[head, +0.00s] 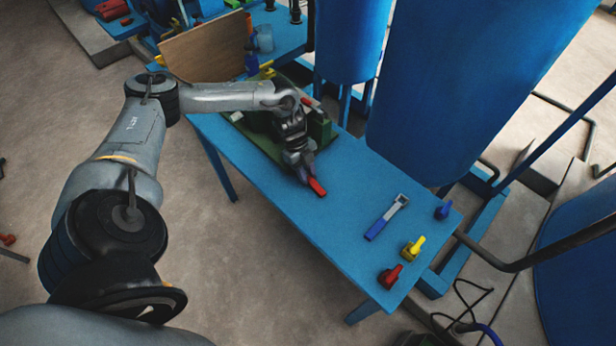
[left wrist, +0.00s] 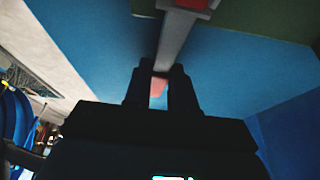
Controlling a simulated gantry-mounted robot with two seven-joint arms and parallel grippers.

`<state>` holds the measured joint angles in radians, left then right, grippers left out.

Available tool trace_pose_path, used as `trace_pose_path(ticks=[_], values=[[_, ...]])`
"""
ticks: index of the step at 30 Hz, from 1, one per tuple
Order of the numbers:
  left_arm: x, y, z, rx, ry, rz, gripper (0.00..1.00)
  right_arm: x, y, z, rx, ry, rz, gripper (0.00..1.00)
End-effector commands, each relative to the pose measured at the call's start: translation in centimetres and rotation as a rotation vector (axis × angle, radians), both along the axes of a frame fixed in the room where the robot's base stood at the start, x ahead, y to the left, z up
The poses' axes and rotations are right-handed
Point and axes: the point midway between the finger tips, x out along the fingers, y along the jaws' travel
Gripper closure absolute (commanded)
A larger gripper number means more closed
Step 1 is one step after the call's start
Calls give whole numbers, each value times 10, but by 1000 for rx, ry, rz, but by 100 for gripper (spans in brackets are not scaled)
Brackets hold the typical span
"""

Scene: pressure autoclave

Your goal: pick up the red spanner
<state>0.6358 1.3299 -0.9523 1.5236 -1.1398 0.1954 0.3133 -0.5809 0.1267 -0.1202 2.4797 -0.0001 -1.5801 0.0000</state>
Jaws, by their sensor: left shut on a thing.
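The red spanner (head: 317,187) shows in the head view as a short red end sticking out at the fingertips of my left gripper (head: 304,173), over the blue table (head: 262,180). In the left wrist view, a grey shank of the spanner (left wrist: 175,38) runs down from the top edge to between the fingers of my left gripper (left wrist: 160,85), with a reddish part behind them. The left gripper is shut on the spanner. The gripper hides much of the spanner in the head view, and I cannot tell its height above the table. My right gripper is not in view.
A blue-handled spanner (head: 386,217) lies right of the gripper. Blue (head: 442,211), yellow (head: 413,247) and red (head: 390,276) valve-like parts stand near the table's right end. Large blue tanks (head: 450,90) rise along the back.

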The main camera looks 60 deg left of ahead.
Motion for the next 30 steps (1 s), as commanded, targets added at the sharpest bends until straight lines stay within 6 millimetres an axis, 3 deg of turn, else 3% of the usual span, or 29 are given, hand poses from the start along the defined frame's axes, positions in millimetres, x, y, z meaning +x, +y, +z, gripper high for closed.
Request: trace_pose_path(ticks=[8,17,30], values=[[0,0,8,-1,-1,-1,100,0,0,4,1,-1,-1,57],[0,0,45,0,-2,-1,100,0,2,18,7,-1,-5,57],[37,-76,93,-3,-3,-3,100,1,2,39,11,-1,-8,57]])
